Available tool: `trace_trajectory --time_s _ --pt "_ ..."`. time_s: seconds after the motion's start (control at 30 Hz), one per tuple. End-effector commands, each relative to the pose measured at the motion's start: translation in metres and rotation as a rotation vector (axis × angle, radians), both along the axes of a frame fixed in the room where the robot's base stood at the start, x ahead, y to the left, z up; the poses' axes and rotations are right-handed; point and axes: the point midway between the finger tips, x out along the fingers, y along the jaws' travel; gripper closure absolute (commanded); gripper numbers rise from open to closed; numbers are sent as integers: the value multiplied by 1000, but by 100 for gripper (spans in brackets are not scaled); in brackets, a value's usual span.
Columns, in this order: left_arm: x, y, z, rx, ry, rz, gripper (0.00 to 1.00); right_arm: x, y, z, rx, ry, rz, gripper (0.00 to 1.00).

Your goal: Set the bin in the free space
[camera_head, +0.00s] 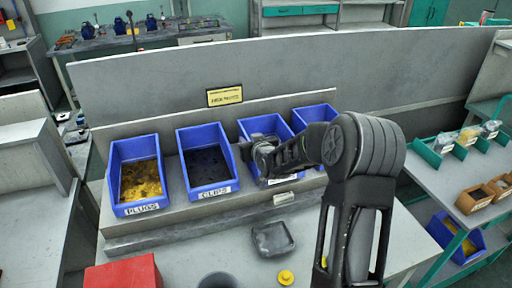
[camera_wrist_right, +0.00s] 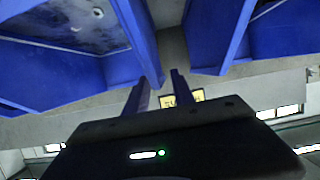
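Blue bins stand in a row on the grey ledge (camera_head: 115,224): a PLUGS bin (camera_head: 128,150) with yellow contents, a CLIPS bin (camera_head: 188,150) with dark contents, a third bin (camera_head: 262,124), and a fourth bin (camera_head: 312,112) partly behind my arm. My right gripper (camera_head: 262,150) is over the third bin and hides part of it and its label. In the right wrist view the gripper's fingers (camera_wrist_right: 160,82) stand apart, with a blue bin wall (camera_wrist_right: 140,35) at their tips. Whether they touch it is unclear. My left gripper is out of view.
A grey tray (camera_head: 273,239), a yellow knob-like part (camera_head: 286,277), a dark round container (camera_head: 218,281) and a red box (camera_head: 124,274) are on the bench in front. A yellow sign (camera_head: 225,96) is on the panel behind. Another blue bin (camera_head: 455,238) sits low at right.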

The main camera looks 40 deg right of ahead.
Motion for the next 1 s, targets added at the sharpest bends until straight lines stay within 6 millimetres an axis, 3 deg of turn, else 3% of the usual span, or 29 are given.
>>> trace_trajectory --time_s 0.5,0.7,1.0 --pt "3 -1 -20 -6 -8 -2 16 -83 29 31 -1 -3 -1 70" --pt "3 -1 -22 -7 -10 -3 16 -97 34 36 0 0 0 70" --pt "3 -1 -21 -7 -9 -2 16 -98 35 37 1 1 1 70"
